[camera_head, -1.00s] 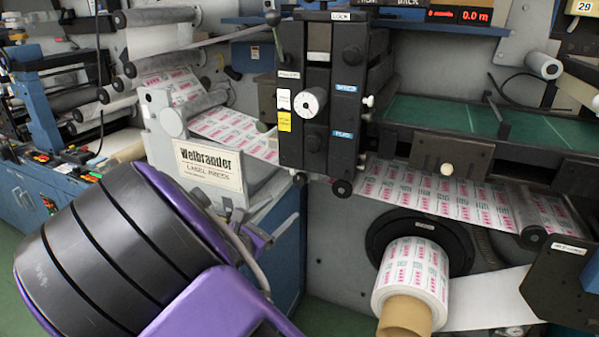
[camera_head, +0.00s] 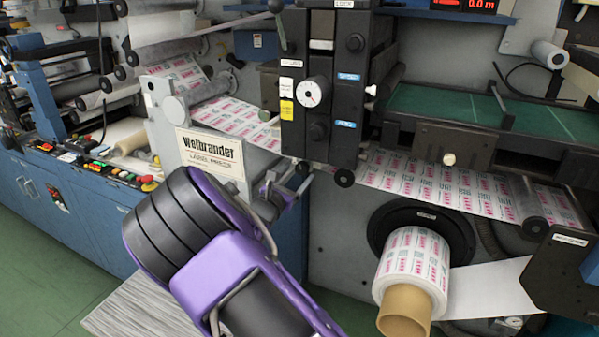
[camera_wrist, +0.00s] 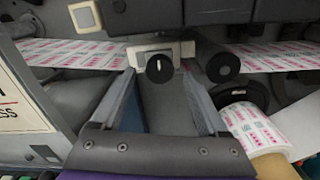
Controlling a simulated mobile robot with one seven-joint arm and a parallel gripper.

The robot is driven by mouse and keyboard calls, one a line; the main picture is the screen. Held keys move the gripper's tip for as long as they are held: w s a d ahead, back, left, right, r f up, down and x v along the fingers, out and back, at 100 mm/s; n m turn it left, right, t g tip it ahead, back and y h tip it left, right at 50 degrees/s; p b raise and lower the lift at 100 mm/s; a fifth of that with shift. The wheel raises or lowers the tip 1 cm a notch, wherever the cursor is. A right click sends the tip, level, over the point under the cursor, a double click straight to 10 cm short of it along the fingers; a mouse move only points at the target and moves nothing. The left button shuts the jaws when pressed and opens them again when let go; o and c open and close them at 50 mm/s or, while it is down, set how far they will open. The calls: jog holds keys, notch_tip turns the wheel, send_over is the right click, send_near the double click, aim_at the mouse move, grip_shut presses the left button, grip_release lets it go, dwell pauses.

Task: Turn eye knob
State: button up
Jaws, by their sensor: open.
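A small round black knob with a white line (camera_wrist: 160,68) sits on a pale bracket in the wrist view, and I take it for the eye knob. Its line stands about upright. In the head view it seems to be the dark knob (camera_head: 302,168) at the lower left of the black unit. My gripper (camera_wrist: 158,84) is open, with one finger on each side below the knob in the picture. Nothing is held between the fingers. In the head view my gripper (camera_head: 282,190) is beside the sign's lower right corner. Whether the fingers touch the knob cannot be told.
A black roller end (camera_wrist: 222,66) is close right of the knob. The printed web (camera_head: 240,118) runs behind. A white dial (camera_head: 312,92) is on the black unit above.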

aim_at(302, 168)
jog(key=shift+x, duration=1.2)
grip_shut()
